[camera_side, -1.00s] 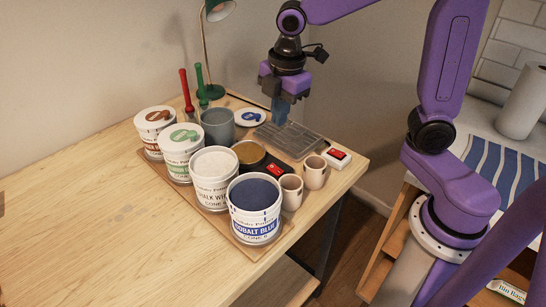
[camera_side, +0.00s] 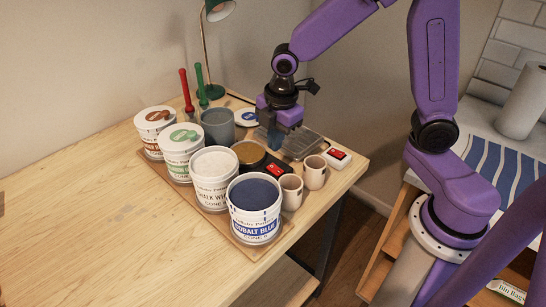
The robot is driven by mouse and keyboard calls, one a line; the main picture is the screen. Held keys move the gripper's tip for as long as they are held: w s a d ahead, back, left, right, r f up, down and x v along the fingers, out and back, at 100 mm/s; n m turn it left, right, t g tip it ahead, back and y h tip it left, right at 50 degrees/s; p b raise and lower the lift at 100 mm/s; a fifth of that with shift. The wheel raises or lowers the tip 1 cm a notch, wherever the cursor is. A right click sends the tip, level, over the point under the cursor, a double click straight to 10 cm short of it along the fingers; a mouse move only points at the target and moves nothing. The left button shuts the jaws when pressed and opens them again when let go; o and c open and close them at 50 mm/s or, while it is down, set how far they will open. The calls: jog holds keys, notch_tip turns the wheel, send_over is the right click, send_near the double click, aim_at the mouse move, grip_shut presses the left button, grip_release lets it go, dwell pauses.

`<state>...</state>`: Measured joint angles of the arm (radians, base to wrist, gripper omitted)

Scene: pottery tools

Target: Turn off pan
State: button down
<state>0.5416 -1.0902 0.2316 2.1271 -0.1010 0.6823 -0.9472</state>
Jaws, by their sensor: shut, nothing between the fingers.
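The pan (camera_side: 249,154) is a dark round electric warmer with a golden-brown top, standing behind the cups. Its black control part with a red switch (camera_side: 276,170) points to the front right. Which way the switch is set is too small to tell. My gripper (camera_side: 272,147) is shut and empty, pointing down just behind and right of the pan. I cannot tell whether its tips touch anything.
A white box with a red switch (camera_side: 337,155) sits at the right. Two beige cups (camera_side: 314,172) stand in front of the pan. Paint tubs (camera_side: 255,222) line the left. The left table (camera_side: 80,220) is clear.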

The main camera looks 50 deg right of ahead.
aim_at(273, 167)
jog(key=shift+w+f, duration=0.2)
jog(key=shift+f, duration=1.35)
jog(key=shift+w+f, duration=0.15)
jog(key=shift+f, duration=1.35)
jog(key=shift+f, duration=0.15)
jog(key=shift+s, duration=0.1)
jog(key=shift+s, duration=0.65)
jog(key=shift+r, duration=0.3)
notch_tip(273, 167, up, 14)
jog(key=s, duration=0.1)
jog(key=shift+s+f, duration=0.15)
jog(key=shift+s, duration=0.2)
jog(key=shift+w, duration=0.15)
jog(key=shift+w, duration=0.5)
jog(key=shift+w, duration=0.1)
